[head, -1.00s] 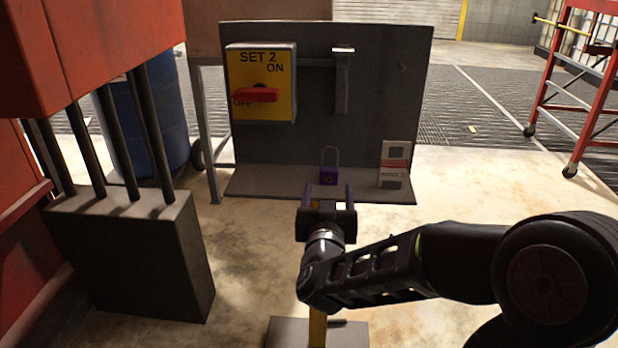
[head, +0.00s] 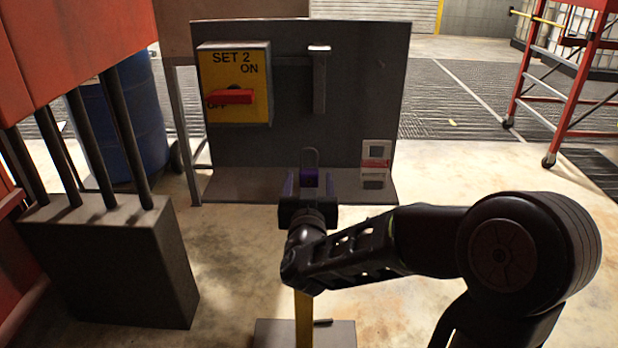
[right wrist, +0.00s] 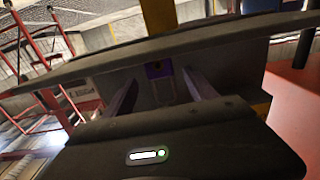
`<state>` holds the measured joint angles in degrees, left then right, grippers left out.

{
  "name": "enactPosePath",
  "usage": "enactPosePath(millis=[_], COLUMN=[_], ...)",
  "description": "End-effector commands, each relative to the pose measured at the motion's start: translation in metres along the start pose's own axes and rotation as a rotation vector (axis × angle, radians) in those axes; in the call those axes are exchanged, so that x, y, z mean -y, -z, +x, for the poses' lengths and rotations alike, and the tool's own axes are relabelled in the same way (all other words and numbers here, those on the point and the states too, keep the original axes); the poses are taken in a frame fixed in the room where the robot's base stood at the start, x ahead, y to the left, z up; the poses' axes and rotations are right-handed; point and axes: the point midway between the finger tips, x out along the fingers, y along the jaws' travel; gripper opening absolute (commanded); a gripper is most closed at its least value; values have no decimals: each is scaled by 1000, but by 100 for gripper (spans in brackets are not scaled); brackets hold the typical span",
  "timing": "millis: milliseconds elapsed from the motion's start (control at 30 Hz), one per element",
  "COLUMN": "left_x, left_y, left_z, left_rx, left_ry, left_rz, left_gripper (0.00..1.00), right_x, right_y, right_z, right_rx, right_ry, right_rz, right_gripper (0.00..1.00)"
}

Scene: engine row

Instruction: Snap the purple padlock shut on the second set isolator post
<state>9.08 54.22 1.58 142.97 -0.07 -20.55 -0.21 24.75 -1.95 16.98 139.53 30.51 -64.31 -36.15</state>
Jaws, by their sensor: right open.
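The purple padlock (head: 310,177) stands on the shelf of the grey panel with its shackle up; I cannot tell whether the shackle is latched. My right gripper (head: 309,185) is open, its fingers either side of the padlock body. The right wrist view also shows the padlock (right wrist: 158,71) between the spread fingers (right wrist: 161,90), with no clear contact. The yellow SET 2 isolator (head: 256,82) is on the panel's left, its red handle (head: 230,97) level near OFF. A grey upright bracket (head: 319,82), possibly the post, is bare. My left gripper is out of view.
A red and white tag (head: 376,155) and a small device (head: 374,179) are at the shelf's right end. The grey panel (head: 362,105) rises behind. A dark block with pipes (head: 108,260) stands at left, a red ladder frame (head: 566,85) at far right.

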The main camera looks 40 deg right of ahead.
Motion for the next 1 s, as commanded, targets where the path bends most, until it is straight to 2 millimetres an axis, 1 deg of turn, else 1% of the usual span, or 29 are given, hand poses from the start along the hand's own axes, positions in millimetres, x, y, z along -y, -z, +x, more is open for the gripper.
enactPosePath(millis=[167, 267, 400, 533, 633, 1000], left_x=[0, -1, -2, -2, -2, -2], left_y=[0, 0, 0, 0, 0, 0], left_z=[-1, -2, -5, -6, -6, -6], left_rx=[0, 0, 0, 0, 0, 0], left_ry=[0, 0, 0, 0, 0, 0], left_rz=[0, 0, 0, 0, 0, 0], left_gripper=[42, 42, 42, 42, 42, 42], right_x=[0, 0, 1, 1, 1, 1], right_y=[1, 2, 3, 3, 3, 3], right_z=[3, 13, 34, 49, 52, 52], right_rx=[0, 1, 1, 0, -1, -1], right_ry=[-1, -3, -2, -1, 0, 0], right_rz=[0, 1, 1, 0, 1, 1], right_gripper=[65, 65, 65, 65, 65, 65])
